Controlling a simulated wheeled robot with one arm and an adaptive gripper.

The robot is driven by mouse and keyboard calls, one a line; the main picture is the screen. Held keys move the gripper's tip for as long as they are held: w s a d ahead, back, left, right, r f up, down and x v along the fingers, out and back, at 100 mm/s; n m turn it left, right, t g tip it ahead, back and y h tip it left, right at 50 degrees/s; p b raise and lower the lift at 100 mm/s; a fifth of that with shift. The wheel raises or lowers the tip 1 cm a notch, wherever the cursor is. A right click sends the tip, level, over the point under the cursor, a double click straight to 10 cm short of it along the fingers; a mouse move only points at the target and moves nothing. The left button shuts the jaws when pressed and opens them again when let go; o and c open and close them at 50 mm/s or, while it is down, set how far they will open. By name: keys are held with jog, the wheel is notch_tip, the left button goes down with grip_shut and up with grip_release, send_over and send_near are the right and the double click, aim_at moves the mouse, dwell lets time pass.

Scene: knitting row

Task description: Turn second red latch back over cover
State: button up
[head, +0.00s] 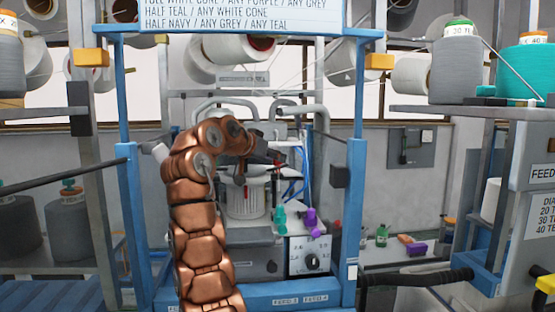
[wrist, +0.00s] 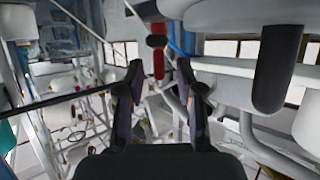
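In the wrist view a red latch (wrist: 158,65) with a dark round end hangs beyond my fingertips, roughly in line with the gap between them. My gripper (wrist: 159,72) is open, with two dark fingers apart and nothing visible between them. A pale rounded housing (wrist: 235,12), possibly the cover, is at the top right. In the head view my gripper (head: 272,160) is at the machine, above and behind the white ribbed cylinder (head: 246,195). My arm hides part of the machine there, and I cannot make out the latches clearly.
Blue frame posts (head: 357,170) stand on both sides of the machine. A teal cone (head: 279,217) and purple pieces (head: 312,220) sit on its front shelf, above a dial panel (head: 310,256). In the wrist view a black rounded handle (wrist: 277,65) and grey pipes are close at right.

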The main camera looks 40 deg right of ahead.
jog(key=v, duration=1)
jog(key=shift+d, duration=0.1)
